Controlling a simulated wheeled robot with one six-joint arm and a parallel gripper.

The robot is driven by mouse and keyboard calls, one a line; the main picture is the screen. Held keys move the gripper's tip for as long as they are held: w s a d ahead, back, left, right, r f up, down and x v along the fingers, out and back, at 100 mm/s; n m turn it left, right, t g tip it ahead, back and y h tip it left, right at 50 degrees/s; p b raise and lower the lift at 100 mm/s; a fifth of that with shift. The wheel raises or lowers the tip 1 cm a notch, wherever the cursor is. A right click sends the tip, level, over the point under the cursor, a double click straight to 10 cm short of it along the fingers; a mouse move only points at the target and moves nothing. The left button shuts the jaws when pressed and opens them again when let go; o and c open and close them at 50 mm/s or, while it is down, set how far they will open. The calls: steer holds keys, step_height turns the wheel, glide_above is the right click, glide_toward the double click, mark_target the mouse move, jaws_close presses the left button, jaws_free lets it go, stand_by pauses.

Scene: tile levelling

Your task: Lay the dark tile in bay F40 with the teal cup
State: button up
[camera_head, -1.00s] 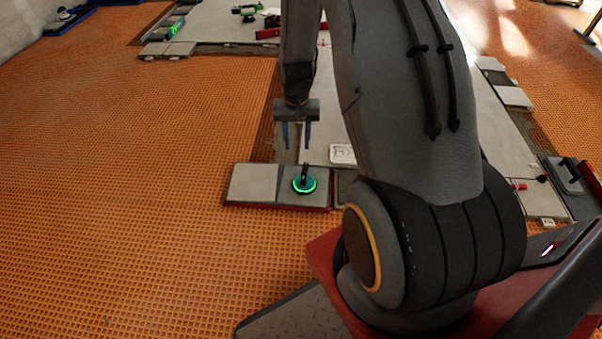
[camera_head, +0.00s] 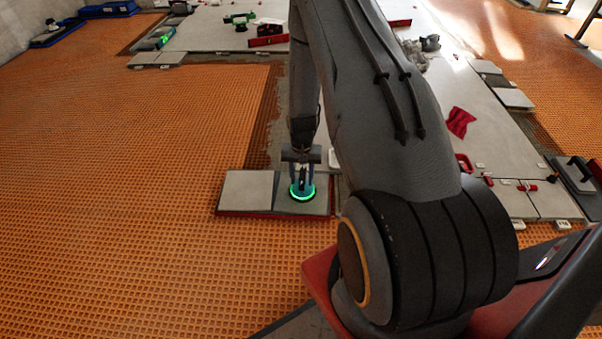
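The teal cup (camera_head: 302,192), with a glowing green ring, stands on the right-hand of two grey tiles on a low red-edged board (camera_head: 262,214). That tile (camera_head: 319,206) looks slightly darker than the left tile (camera_head: 247,190). My gripper (camera_head: 302,182) points down right at the cup, its fingers at the handle. The fingers and handle overlap, so I cannot tell whether they grip it. The cup still appears to rest on the tile. I cannot make out a bay marked F40; my arm covers part of the floor behind.
Orange matting (camera_head: 120,180) spreads clear to the left. A black-handled tool (camera_head: 577,172) lies at the right edge. A red level (camera_head: 268,41) lies at the back.

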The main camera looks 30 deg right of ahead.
step_height(320, 180, down, 3)
steer(key=shift+r+b, duration=0.2)
steer(key=shift+b, duration=0.15)
jaws_close()
stand_by(0.3)
jaws_free()
steer(key=shift+r, duration=0.1)
